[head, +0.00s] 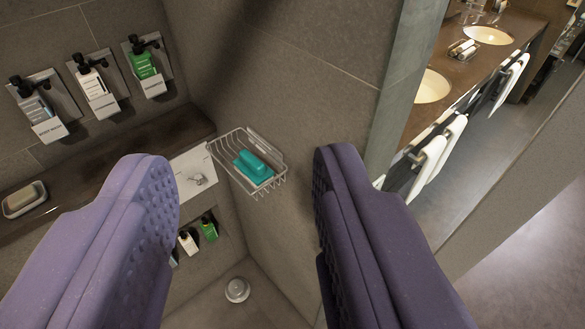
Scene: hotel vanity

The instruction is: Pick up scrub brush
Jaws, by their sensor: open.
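The scrub brush (252,167) is teal and lies in a wire basket (227,143) fixed to the tiled shower wall. It shows between my fingers, beyond their tips. My gripper (245,170) is open and empty, with its two purple padded fingers wide apart at the left and right of the picture. The fingers are apart from the brush and the basket. The brush's underside is partly hidden by the basket wires.
Several pump bottles (92,87) hang in holders on the left wall above a dark ledge (150,140). A soap dish (24,199) sits on the ledge. A wall edge (398,85) stands right of the basket, with a vanity counter (455,50) and towels (437,160) beyond.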

